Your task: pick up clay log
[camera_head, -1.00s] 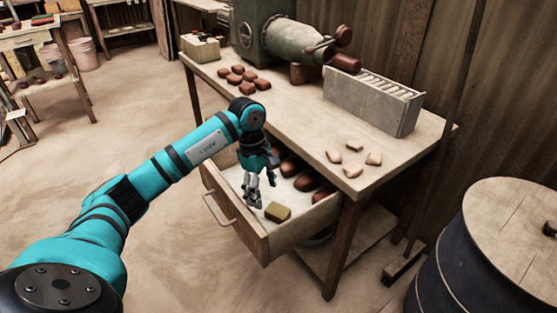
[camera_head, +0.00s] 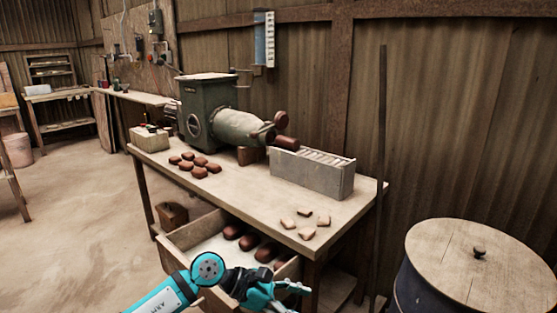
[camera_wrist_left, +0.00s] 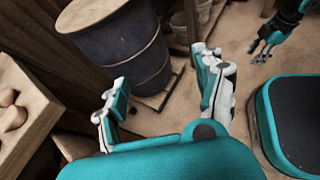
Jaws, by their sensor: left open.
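Several dark red-brown clay logs (camera_head: 249,241) with rounded ends lie in the open drawer (camera_head: 181,258) under the table in the head view. A brown clay piece (camera_head: 287,143) is at the mouth of the green machine (camera_head: 208,112). My left gripper (camera_head: 291,295) is in front of the drawer at the bottom of the head view, open and empty. Its spread fingers show in the left wrist view (camera_wrist_left: 165,95), with floor and a barrel beyond them. My right gripper (camera_wrist_left: 263,48) shows small in that view; its jaw state is unclear.
The table (camera_head: 236,195) carries several small brown lumps (camera_head: 186,160), pale pieces (camera_head: 305,234) and a grey slotted box (camera_head: 312,175). A dark barrel with a wooden lid (camera_head: 480,262) stands at the right. Floor at the left is open.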

